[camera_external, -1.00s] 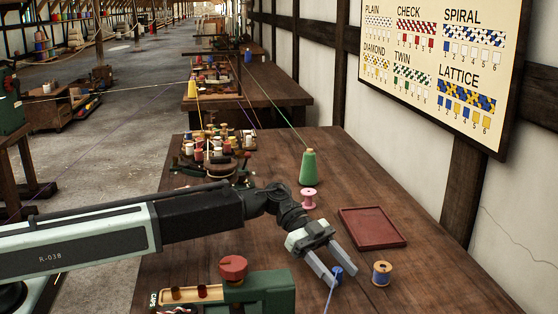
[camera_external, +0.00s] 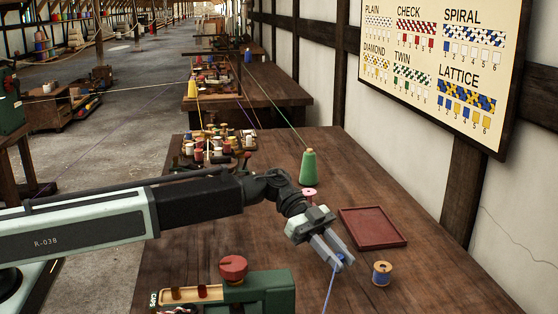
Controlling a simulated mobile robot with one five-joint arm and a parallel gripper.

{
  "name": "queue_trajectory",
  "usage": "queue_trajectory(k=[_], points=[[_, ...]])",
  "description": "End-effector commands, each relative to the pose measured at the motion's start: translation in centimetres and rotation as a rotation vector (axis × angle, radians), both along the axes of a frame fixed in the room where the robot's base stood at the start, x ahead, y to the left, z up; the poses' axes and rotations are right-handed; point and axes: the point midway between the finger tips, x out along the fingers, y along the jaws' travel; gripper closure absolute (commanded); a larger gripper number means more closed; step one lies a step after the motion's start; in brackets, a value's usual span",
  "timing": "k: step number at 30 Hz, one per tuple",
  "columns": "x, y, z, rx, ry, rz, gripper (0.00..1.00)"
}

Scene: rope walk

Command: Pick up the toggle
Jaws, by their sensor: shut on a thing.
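The toggle is a small blue piece (camera_external: 341,257) on a blue cord (camera_external: 330,288) that runs down past the lower edge of the view. My gripper (camera_external: 343,263) is shut on it, and the fingers hide most of it. The gripper points down and to the right, in front of the red tray and to the left of the blue spool. I cannot tell how far the toggle is above the bench top.
A red tray (camera_external: 373,243) lies behind my gripper. A blue thread spool (camera_external: 382,273) stands to the right. A pink spool (camera_external: 309,194) and a green cone (camera_external: 308,168) stand behind. A green device with a red knob (camera_external: 233,267) is at the front left.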

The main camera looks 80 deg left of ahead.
Motion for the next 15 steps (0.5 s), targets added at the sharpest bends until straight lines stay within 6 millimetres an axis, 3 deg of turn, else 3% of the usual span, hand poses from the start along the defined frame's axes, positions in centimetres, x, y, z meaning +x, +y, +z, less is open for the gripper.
queue_trajectory(k=[15], points=[[-13.5, -0.1, 1.2, 0.000, 0.000, 0.001, 1.00]])
